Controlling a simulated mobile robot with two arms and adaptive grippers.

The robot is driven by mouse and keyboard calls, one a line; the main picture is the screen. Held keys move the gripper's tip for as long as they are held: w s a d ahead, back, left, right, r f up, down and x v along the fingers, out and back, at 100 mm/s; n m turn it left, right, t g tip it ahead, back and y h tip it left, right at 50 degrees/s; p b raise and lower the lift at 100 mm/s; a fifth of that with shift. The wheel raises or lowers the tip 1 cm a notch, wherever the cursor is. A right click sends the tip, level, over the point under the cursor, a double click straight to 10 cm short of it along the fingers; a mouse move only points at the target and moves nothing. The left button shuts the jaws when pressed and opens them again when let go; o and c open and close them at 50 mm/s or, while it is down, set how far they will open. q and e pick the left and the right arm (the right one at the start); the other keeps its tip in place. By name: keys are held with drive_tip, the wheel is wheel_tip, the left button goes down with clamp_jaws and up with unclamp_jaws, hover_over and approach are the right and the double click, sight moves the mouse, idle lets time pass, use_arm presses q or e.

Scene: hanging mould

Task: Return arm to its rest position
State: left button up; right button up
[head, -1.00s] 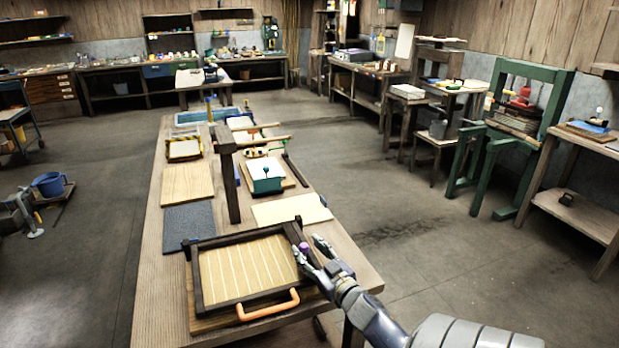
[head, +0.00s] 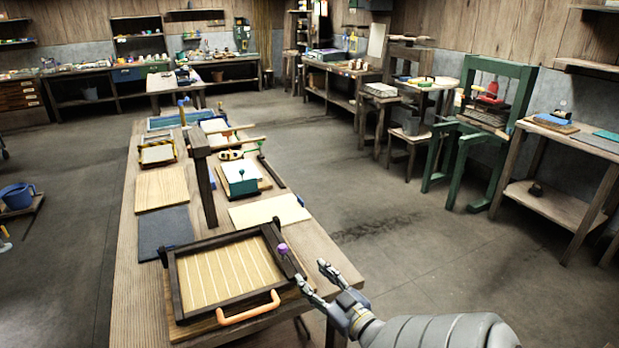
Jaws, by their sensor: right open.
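My right gripper (head: 312,273) is open and empty, just right of the mould's right side. Its two fingers point up and left, and nothing is between them. The mould (head: 229,276) is a dark wooden frame with a pale ribbed screen, lying at the near end of the long table. It has an orange handle (head: 248,308) at its front and a purple knob (head: 282,248) near its right side. The knob is clear of my fingers. My left gripper is not in view.
The long wooden table (head: 122,290) carries a dark post (head: 204,180), a grey mat (head: 165,232), boards and a green-handled block. Open floor (head: 420,270) lies to the right, before a green press (head: 485,130) and a side bench (head: 560,205).

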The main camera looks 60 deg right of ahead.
idle(0.5)
drive_tip(key=s+a+f+g+y, duration=0.1)
drive_tip(key=s+a+f+g, duration=0.2)
drive_tip(key=f, duration=0.8)
drive_tip(key=s+a+f+g+y, duration=0.15)
drive_tip(key=a+f, duration=0.35)
drive_tip(key=f, duration=0.6)
drive_tip(key=s+a+f+g+y, duration=0.1)
drive_tip(key=a+f+g, duration=0.3)
drive_tip(key=f, duration=0.7)
drive_tip(key=s+a+f+n+g+y, duration=0.1)
drive_tip(key=s+a+f+n+g, duration=0.1)
drive_tip(key=s+a+f, duration=0.6)
drive_tip(key=s+a+f+n+g+y, duration=0.1)
drive_tip(key=s+a+f+n+g, duration=0.1)
drive_tip(key=s+a+f+g, duration=0.3)
drive_tip(key=s+a+f, duration=0.2)
drive_tip(key=s, duration=0.2)
drive_tip(key=s+a+f, duration=0.2)
drive_tip(key=s+f, duration=0.1)
drive_tip(key=s, duration=0.2)
drive_tip(key=shift+s+f+y, duration=0.25)
drive_tip(key=shift+s+y, duration=0.05)
drive_tip(key=shift+y, duration=0.05)
drive_tip(key=shift+g, duration=0.25)
drive_tip(key=c, duration=0.3)
drive_tip(key=shift+s+d, duration=0.1)
drive_tip(key=shift+s, duration=0.05)
